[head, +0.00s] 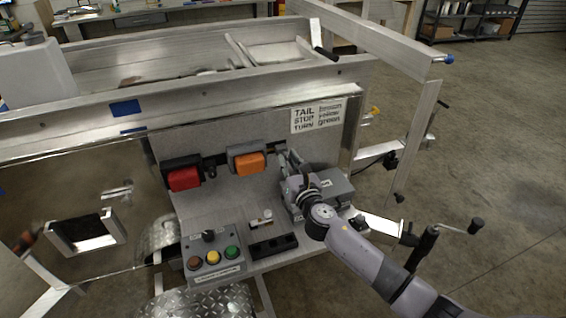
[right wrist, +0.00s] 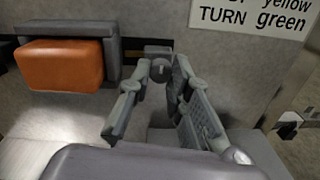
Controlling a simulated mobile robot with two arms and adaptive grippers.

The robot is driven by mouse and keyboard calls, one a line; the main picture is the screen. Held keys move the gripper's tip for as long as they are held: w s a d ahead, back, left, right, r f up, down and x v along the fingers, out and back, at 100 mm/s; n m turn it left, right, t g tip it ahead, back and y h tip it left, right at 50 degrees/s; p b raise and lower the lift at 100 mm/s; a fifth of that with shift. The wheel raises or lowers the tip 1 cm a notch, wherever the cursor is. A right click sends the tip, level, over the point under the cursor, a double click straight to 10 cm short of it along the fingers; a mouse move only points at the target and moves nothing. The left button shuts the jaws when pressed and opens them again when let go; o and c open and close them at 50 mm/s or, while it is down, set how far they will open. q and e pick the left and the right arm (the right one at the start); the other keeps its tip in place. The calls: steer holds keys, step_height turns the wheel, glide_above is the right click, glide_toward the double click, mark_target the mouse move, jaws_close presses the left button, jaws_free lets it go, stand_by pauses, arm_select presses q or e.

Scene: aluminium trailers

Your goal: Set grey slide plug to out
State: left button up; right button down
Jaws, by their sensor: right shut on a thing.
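The grey slide plug (right wrist: 159,69) is a small grey block with a round end on the upright panel, to the right of the orange light (right wrist: 62,64) in the right wrist view. My right gripper (right wrist: 161,76) has its two fingers closing in on the plug's end, one on each side, and is shut on it. In the head view my right gripper (head: 291,166) is against the panel, right of the orange light (head: 249,163). It hides the plug there. My left gripper is not in view.
A button box (head: 213,258) and a black socket strip (head: 272,245) stand on the ledge to the left. A crank handle (head: 424,247) stands at right.

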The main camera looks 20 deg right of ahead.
steer(key=shift+d, duration=0.2)
steer(key=c, duration=1.7)
jaws_free()
steer(key=shift+d, duration=0.15)
steer(key=s, duration=1.2)
